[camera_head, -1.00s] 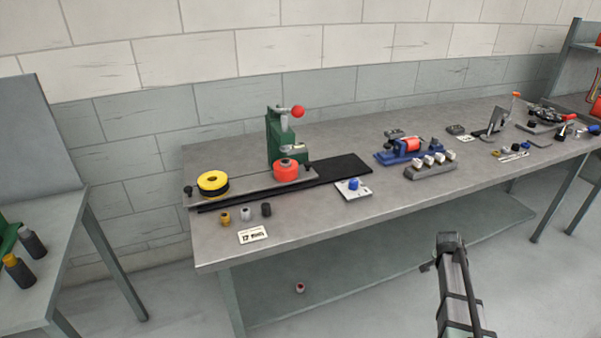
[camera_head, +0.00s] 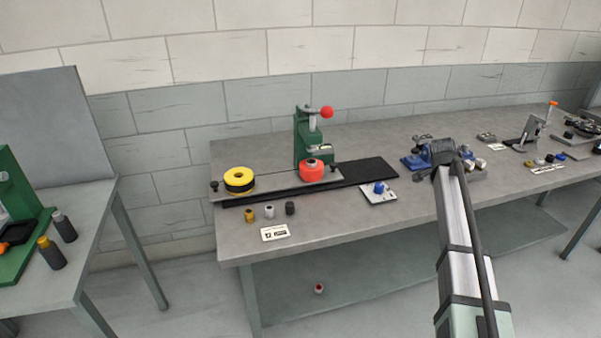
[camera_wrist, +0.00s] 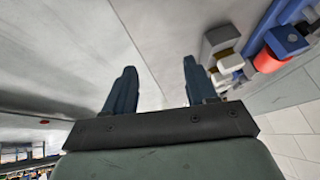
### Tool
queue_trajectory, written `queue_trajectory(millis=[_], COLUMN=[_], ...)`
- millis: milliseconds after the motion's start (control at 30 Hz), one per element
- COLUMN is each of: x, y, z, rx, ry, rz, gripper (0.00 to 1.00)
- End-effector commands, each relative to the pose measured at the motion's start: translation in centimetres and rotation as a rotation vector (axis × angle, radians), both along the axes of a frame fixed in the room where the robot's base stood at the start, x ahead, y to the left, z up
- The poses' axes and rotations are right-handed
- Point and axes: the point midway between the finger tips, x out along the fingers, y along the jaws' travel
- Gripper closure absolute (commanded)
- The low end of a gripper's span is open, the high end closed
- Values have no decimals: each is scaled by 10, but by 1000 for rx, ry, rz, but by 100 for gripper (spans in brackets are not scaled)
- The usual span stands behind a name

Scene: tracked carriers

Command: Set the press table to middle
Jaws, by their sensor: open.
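The press table is a grey sliding plate (camera_head: 278,183) on a black rail (camera_head: 370,170) on the workbench. It carries a yellow and black ring (camera_head: 239,179) at its left and a red round piece (camera_head: 312,171) at its right. The green press (camera_head: 309,140) with a red ball handle stands behind the red piece. My gripper (camera_wrist: 158,88) is open and empty in the wrist view, its two fingers apart. In the head view my arm reaches up at the right, in front of the blue fixture, well right of the press table.
Several small cylinders (camera_head: 269,211) and a printed card (camera_head: 275,233) lie in front of the rail. A white plate with a blue knob (camera_head: 378,191) lies right of them. The blue fixture (camera_head: 415,161) is partly hidden by my arm. A small red piece (camera_head: 319,288) lies on the lower shelf.

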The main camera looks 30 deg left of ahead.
Motion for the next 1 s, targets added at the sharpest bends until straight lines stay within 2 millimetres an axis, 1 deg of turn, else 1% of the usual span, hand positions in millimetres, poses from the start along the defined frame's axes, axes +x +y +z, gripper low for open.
queue_trajectory(millis=[33,67,100,167,200,267,300,367,400,467,500,600,800,867,967,1000], x=[-9,-15,-24,-39,-50,-67,-79,-98,-111,-131,-144,-173,-218,-227,-236,-238], y=[29,44,64,92,110,137,154,180,196,219,232,259,298,309,337,349], z=[12,18,25,37,44,57,65,78,87,99,107,125,151,157,162,162], rx=[0,1,1,-2,-4,-9,-12,-17,-23,-31,-37,-50,-74,-79,-82,-82], ry=[27,46,72,110,136,174,200,239,264,301,323,374,446,464,487,493], rz=[20,29,41,60,71,91,103,123,137,156,168,194,236,250,289,308], gripper=[44,44,44,44,44,44,44,44,44,44,44,44,44,44,44,44])
